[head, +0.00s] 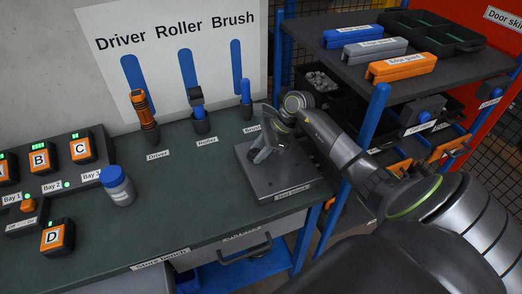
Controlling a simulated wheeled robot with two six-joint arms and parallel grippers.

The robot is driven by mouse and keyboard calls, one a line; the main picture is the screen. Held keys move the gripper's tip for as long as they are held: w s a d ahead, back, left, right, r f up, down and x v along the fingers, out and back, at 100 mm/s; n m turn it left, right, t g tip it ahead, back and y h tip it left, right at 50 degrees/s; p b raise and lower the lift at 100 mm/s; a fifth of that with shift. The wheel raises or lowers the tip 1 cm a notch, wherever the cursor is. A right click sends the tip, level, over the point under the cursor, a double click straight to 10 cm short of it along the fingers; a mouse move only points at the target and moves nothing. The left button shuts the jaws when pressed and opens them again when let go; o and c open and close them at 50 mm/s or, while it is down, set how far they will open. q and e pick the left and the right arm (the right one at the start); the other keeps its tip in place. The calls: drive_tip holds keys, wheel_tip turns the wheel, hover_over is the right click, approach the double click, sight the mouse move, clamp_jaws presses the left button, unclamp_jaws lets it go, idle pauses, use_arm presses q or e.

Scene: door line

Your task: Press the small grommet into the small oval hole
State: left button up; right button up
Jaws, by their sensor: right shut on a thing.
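My right gripper (262,152) reaches in from the right and is low over a grey block (290,186) at the right end of the bench. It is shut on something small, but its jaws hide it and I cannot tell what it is. I cannot tell whether the jaws or the held thing touch the block. No grommet and no oval hole can be made out. My left gripper is not in view.
The bench (190,205) holds a blue-capped jar (118,188), orange batteries (57,238) and holders with a driver (144,115), roller (199,115) and brush (246,95). A dark shelf (350,72) with edge guards stands behind my right arm. The bench's middle is clear.

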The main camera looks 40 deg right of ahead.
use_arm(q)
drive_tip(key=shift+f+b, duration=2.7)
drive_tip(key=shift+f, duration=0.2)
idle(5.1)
